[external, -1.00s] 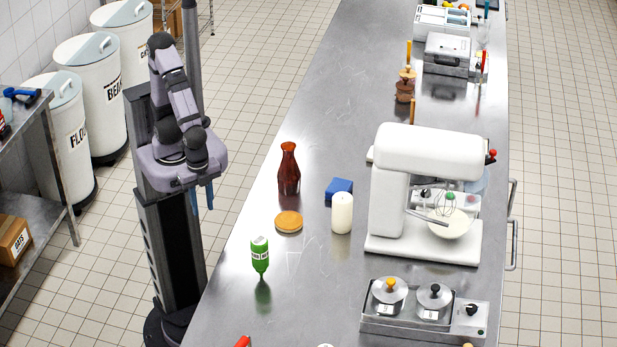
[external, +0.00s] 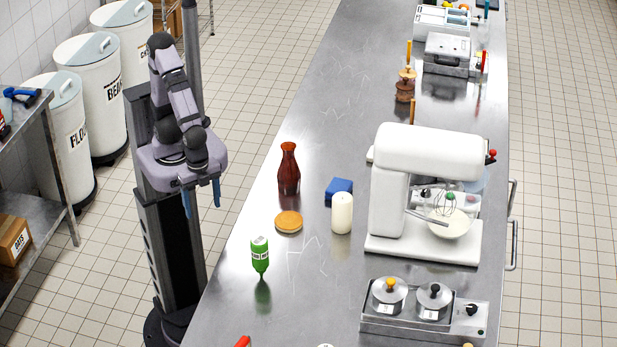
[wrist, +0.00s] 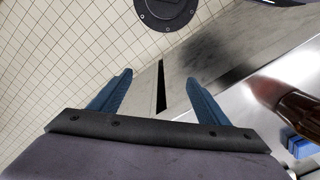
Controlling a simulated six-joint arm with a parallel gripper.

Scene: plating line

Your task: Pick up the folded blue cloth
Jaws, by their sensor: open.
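The folded blue cloth (external: 339,188) lies on the steel counter as a small blue block, behind and touching or close to a white cylinder; I cannot tell if they touch. A blue piece at the lower right edge of the wrist view (wrist: 300,144) appears to be the same cloth, partly hidden. My gripper (external: 202,198) is off the counter's left side, well to the left of the cloth. In the wrist view its two blue fingers (wrist: 155,85) are spread apart with nothing between them.
A dark red bottle (external: 289,168) stands between my gripper and the cloth. A white cylinder (external: 342,213), an amber-topped disc (external: 289,221) and a green bottle (external: 260,254) stand nearby. A white mixer (external: 425,152) stands to the right.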

